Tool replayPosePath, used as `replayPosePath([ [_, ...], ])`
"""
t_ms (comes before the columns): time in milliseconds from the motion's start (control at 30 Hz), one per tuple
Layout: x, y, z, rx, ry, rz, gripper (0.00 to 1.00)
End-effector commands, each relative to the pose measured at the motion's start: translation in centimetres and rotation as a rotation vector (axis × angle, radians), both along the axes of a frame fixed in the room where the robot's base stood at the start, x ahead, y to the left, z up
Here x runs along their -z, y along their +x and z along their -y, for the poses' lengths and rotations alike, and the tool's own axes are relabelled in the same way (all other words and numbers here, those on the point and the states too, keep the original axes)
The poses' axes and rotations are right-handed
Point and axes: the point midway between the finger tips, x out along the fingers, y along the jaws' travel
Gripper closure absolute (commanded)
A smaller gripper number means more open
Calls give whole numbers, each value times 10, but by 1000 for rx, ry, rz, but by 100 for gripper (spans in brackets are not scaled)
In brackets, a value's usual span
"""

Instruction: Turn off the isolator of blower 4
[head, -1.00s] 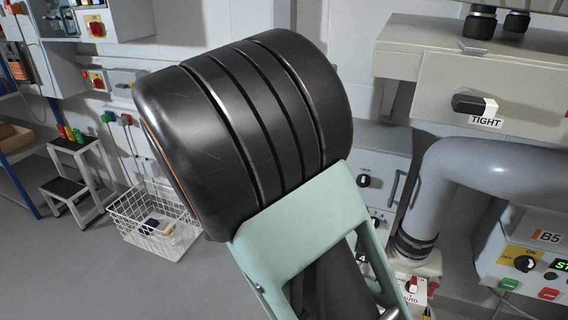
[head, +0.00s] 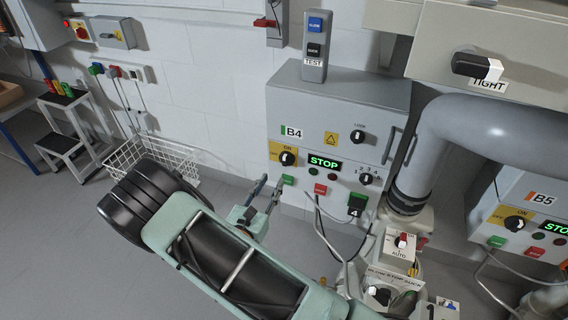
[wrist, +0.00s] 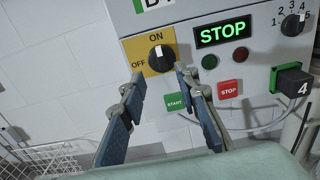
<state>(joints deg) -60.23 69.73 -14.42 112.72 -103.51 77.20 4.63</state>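The grey B4 control box (head: 300,95) is mounted on the wall in the middle of the head view. Its isolator is a black rotary knob (head: 287,158) on a yellow ON/OFF plate at the box's lower left. In the wrist view the knob (wrist: 161,60) has its white mark upward, toward ON. My gripper (head: 273,181) is open and empty, with its fingertips just below the knob. In the wrist view the fingers of my gripper (wrist: 160,75) stand apart, to the lower left and lower right of the knob. Whether they touch the box is unclear.
A green START button (wrist: 175,102) and a red STOP button (wrist: 229,92) lie close to the right finger. A lit STOP display (head: 324,163) sits right of the knob. A grey pipe (head: 430,145) and B5 box (head: 520,205) stand right. A wire basket (head: 185,155) stands left.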

Motion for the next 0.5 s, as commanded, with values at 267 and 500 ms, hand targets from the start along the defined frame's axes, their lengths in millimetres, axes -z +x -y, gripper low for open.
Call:
replayPosePath([
  [267, 1, 50, 22, 5, 4, 5, 71],
  [500, 0, 79, 33, 3, 4, 3, 71],
])
